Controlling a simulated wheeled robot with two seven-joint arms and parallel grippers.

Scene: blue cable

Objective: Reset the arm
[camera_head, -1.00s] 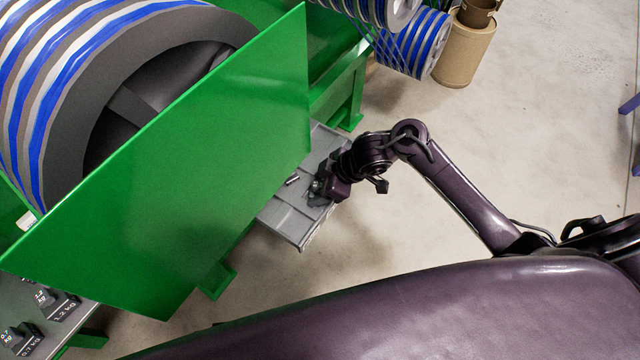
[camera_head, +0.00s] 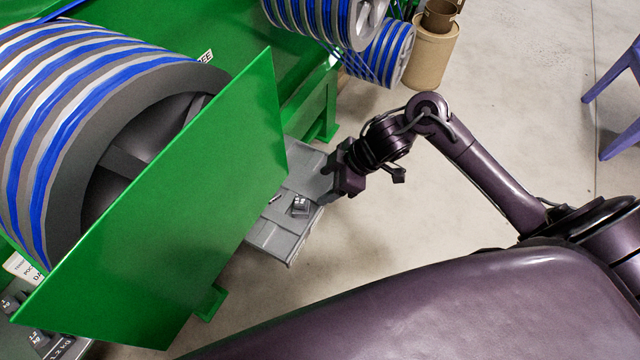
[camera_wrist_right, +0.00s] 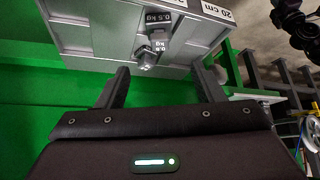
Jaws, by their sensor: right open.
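My right arm comes in from the right in the head view. Its gripper (camera_head: 332,176) is above the grey tray (camera_head: 275,242), at its right edge. In the right wrist view the gripper (camera_wrist_right: 160,80) is open, with nothing between its two fingers. The tray (camera_wrist_right: 88,28) lies ahead of the fingertips there. A small dark weight (camera_head: 300,205) sits on the tray, apart from the gripper. In the wrist view a weight (camera_wrist_right: 160,27) labelled 0.5 kg shows beyond the fingers. My left gripper is not in view.
A green panel (camera_head: 170,210) stands left of the tray, before a large blue-and-grey cable drum (camera_head: 60,110). Smaller cable spools (camera_head: 392,52) and a brown cylinder (camera_head: 432,60) are at the back. Purple legs (camera_head: 615,80) stand far right. Open floor lies right of the tray.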

